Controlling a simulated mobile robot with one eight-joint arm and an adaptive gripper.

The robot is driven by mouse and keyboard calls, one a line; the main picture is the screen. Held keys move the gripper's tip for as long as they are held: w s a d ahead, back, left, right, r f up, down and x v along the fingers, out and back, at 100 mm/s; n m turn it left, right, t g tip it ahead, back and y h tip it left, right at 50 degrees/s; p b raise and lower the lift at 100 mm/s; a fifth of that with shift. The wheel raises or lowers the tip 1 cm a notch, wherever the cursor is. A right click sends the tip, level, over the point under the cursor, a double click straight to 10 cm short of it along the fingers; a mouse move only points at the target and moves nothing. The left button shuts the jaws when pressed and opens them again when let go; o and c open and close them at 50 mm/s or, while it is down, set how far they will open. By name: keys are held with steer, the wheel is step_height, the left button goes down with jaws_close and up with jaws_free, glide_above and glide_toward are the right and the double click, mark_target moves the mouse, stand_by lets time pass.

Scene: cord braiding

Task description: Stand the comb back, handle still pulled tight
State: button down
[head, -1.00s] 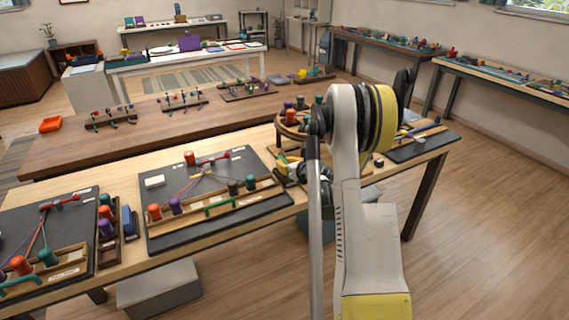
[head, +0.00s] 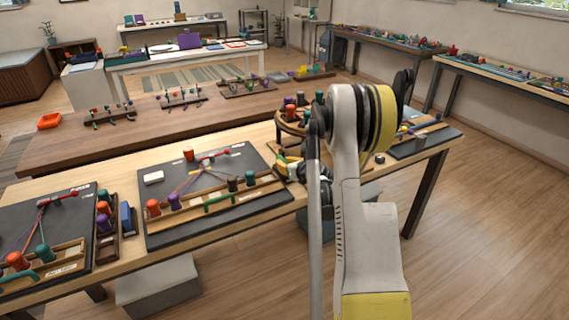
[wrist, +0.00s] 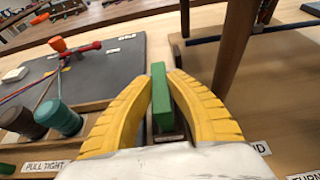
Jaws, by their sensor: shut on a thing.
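My gripper (wrist: 163,82) has its yellow fingers shut on the green comb (wrist: 160,98), which looks like a narrow upright bar in the wrist view. Its lower end is at a small dark holder (wrist: 168,137) on the table; I cannot tell whether it is seated. In the head view my gripper (head: 286,168) is just right of the dark braiding board (head: 160,226). The green handle (head: 220,203) lies at the board's front rail. Cords run from the red hook (head: 212,156) towards the bobbins (head: 174,201) and look straight.
A round wooden stand (head: 290,123) with bobbins is just behind my gripper, and its leg (wrist: 238,60) rises close by in the wrist view. A second board (head: 30,230) is at left, with a blue comb (head: 127,217) beside it. A white block (head: 153,177) lies on the middle board.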

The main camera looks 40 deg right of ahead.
steer(key=c, duration=1.3)
jaws_free()
steer(key=shift+c, duration=0.2)
steer(key=shift+s, duration=0.15)
